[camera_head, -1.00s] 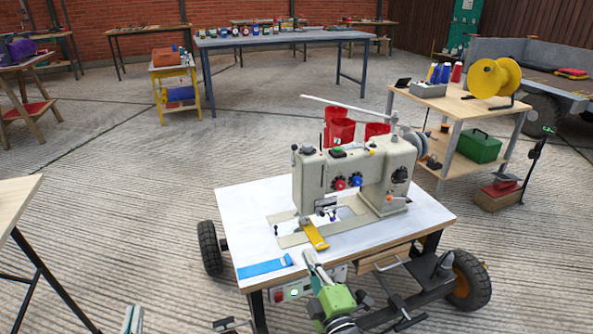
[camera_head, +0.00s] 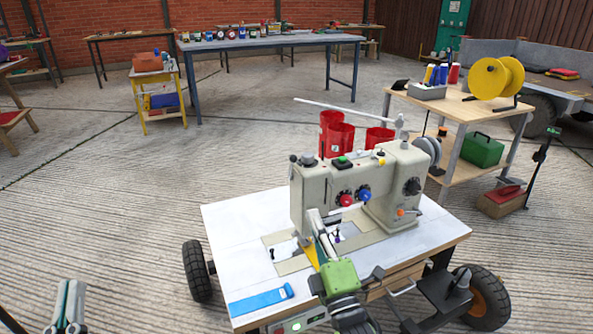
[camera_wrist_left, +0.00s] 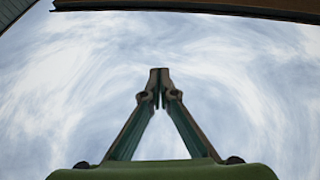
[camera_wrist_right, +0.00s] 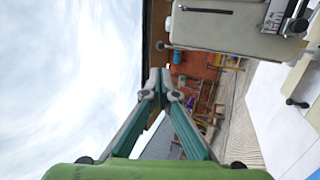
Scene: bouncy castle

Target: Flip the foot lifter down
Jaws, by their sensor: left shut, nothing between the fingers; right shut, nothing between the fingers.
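The pale sewing machine (camera_head: 335,180) stands on a white-topped cart. In the right wrist view, a thin rod with a dark knob (camera_wrist_right: 161,45) sticks out beside the machine head (camera_wrist_right: 220,22); it looks like the foot lifter, pointing skyward, but I cannot be sure. In the head view I cannot make it out. My right gripper (camera_head: 312,213) is shut and empty in front of the machine head; its tips (camera_wrist_right: 160,75) appear near the knob, with contact not clear. My left gripper (camera_head: 72,285) is shut and empty at the lower left, away from the cart; it also shows in the left wrist view (camera_wrist_left: 159,75).
A blue strip (camera_head: 260,301) lies at the cart top's front left. A yellow piece (camera_head: 313,255) is partly hidden behind my right gripper. Red bins (camera_head: 337,137) stand behind the machine. A wooden shelf table (camera_head: 455,106) is at the right. The floor left of the cart is clear.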

